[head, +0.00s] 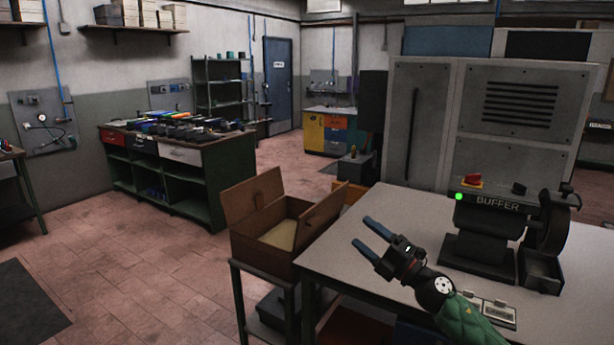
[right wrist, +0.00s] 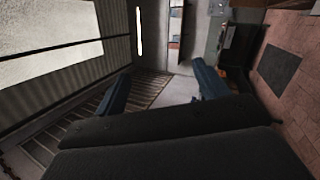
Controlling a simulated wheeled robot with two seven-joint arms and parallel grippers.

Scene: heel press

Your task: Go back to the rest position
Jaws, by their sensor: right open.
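My right gripper (head: 373,235) is open and empty, held above the left part of the grey table (head: 345,255) in the head view. Its two blue fingertips point up and to the left, with a clear gap between them. In the right wrist view the two fingers (right wrist: 160,85) stand apart with nothing between them. My left gripper is not in the head view.
A buffer machine (head: 490,220) with a green light stands on the table, right of my right gripper. An open wooden box (head: 275,222) on a stand is left of the table. A green workbench (head: 180,165) is farther back. The floor at left is mostly clear.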

